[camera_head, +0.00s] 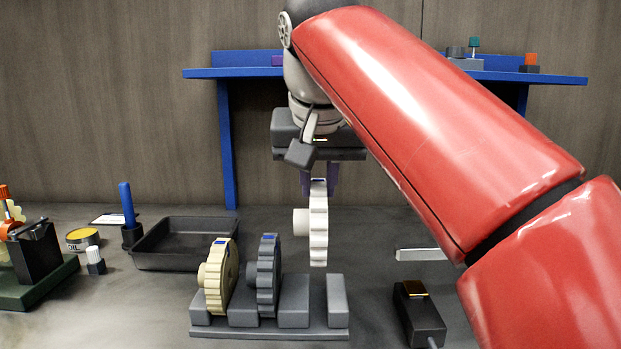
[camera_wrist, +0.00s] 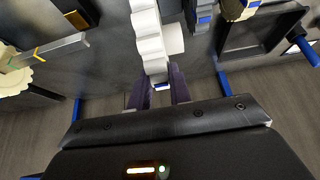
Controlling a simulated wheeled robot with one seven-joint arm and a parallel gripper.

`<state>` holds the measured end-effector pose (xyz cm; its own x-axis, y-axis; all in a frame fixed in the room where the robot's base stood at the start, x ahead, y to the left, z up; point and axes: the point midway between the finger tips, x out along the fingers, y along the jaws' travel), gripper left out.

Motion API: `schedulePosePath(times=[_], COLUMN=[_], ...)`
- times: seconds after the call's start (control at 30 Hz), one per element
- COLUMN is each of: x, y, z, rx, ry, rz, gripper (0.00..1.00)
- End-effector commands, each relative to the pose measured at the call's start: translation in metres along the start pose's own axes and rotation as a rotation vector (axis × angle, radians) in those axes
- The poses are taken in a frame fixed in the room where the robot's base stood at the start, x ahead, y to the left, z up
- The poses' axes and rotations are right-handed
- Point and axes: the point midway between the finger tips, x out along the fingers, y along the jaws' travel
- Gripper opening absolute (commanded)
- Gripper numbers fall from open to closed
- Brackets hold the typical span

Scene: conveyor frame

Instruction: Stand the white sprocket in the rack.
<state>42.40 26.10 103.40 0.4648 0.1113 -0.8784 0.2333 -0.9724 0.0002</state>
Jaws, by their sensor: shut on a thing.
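The white sprocket (camera_head: 318,235) hangs upright, edge-on in the head view, with its hub pointing left. My gripper (camera_head: 319,184) is shut on its top edge; the wrist view also shows the purple fingers (camera_wrist: 160,88) on the white sprocket (camera_wrist: 149,38). The grey rack (camera_head: 270,333) stands below, with upright blocks and slots between them. The white sprocket's lower edge appears just above the open slot at the right end, seemingly apart from the rack. A cream sprocket (camera_head: 217,278) and a dark grey sprocket (camera_head: 267,276) stand in the slots to the left.
A dark tray (camera_head: 185,264) lies behind the rack at left. A black box with a gold top (camera_head: 418,316) and a light grey bar (camera_head: 420,255) lie to the right. A blue shelf (camera_head: 232,73) spans the back. An oil tin (camera_head: 82,239) stands at far left.

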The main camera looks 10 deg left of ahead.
Motion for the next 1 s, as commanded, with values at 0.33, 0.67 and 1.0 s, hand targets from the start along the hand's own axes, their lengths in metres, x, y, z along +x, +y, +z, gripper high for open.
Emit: schedulePosePath(times=[0.33,0.67,1.0], x=[0.0,0.028,0.061], y=[0.001,0.001,0.001], z=[0.0,0.015,0.034], rx=[0.002,0.001,0.001], ry=[0.002,0.001,0.001], rz=[0.001,0.002,0.001], gripper=[0.0,0.0,0.0])
